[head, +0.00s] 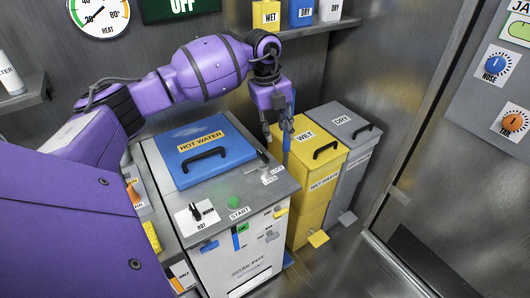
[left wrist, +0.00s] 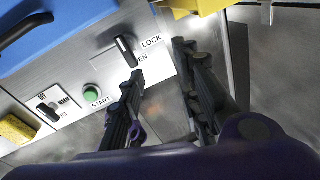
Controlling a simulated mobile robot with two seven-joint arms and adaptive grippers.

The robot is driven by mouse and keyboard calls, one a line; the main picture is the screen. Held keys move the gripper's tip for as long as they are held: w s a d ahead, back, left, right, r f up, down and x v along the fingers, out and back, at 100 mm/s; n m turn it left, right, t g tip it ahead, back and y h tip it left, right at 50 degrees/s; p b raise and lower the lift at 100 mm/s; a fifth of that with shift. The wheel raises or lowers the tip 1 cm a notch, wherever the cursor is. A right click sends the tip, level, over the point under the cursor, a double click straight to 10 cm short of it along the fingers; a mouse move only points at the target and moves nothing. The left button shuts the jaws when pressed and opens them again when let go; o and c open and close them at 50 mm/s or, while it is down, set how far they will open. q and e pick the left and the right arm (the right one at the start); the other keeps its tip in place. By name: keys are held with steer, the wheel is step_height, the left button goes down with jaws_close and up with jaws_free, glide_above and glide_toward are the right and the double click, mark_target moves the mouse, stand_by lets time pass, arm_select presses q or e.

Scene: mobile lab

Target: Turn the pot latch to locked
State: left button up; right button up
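The soak pot (head: 240,258) is a white and grey box with a blue "HOT WATER" lid (head: 187,168). Its latch is a small black lever (head: 262,156) on the top panel, right of the lid. The lever also shows in the left wrist view (left wrist: 124,48), lying slantwise beside the "LOCK" label (left wrist: 151,41); one end is close to the partly covered "OPEN" label (left wrist: 142,57). My left gripper (head: 279,132) is open and empty, above the pot's right edge near the latch. In the left wrist view its fingers (left wrist: 161,60) are apart, right of the lever. My right gripper is not seen.
A yellow "WET" bin (head: 320,168) and a grey "DRY" bin (head: 355,138) stand right of the pot. A green start button (head: 234,202) and a black switch (head: 196,211) sit on the pot's front panel. Open floor lies at the lower right.

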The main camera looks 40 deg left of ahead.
mark_target(264, 155)
arm_select(q)
steer(key=s+a+n, duration=0.1)
steer(key=s+a+n+g+y, duration=0.1)
steer(key=shift+s+a+f, duration=0.2)
steer(key=shift+a, duration=0.2)
steer(key=shift+f, duration=0.25)
step_height(264, 155, down, 7)
steer(key=shift+d+f, duration=0.1)
steer(key=shift+f, duration=0.05)
jaws_close()
